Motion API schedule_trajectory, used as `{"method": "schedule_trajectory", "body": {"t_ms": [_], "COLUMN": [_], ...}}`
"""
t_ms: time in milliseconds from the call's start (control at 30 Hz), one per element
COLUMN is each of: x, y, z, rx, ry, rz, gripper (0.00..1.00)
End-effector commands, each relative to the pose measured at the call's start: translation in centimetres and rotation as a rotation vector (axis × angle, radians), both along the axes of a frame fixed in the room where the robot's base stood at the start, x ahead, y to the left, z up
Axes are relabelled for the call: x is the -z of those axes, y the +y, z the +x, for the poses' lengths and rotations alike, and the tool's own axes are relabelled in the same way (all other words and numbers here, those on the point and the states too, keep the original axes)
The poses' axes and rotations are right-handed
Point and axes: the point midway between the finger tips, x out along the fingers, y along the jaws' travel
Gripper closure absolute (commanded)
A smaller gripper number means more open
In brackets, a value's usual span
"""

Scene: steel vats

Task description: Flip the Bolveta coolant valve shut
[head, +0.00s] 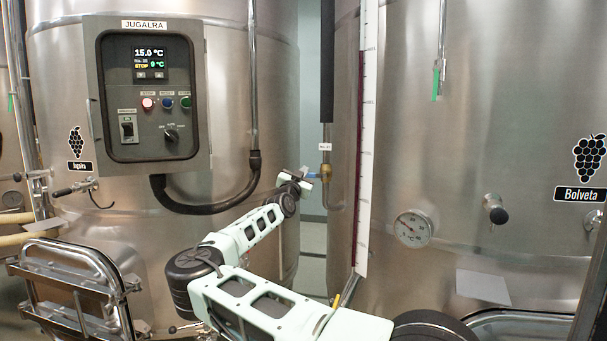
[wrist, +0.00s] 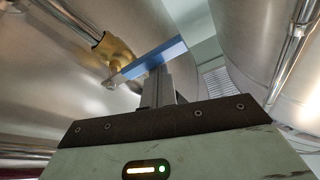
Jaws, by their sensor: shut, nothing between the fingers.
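The coolant valve has a brass body (head: 325,172) on the vertical pipe between the two vats, beside the Bolveta vat (head: 460,130). Its blue lever (head: 311,175) sticks out to the left, roughly crosswise to the pipe. In the wrist view the brass body (wrist: 115,50) is at upper left and the blue lever (wrist: 160,54) slants up to the right, across the pipe line. My gripper (head: 303,177) is shut and empty, its fingertips (wrist: 158,72) right at the lever. I cannot tell whether they touch it. The fingertips are small in the head view.
The Jugalra vat carries a grey control box (head: 152,95), with a black hose (head: 205,208) below it. A level scale (head: 367,140) runs down beside the pipe. A dial gauge (head: 412,228) and a knob (head: 495,210) stick out of the Bolveta vat. A gap lies between the vats.

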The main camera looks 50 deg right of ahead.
Motion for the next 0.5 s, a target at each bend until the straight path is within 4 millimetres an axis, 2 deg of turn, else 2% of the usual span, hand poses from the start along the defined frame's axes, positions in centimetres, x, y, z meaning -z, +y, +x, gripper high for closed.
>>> {"method": "schedule_trajectory", "body": {"t_ms": [33, 167, 500], "x": [0.5, 0.0, -4.1], "y": [0.0, 0.0, -0.6], "z": [0.1, 0.1, -0.1], "rx": [-0.001, -0.001, 0.0], "ry": [0.003, 0.003, 0.001], "rz": [0.008, 0.008, 0.002], "gripper": [1.0, 1.0, 1.0]}}
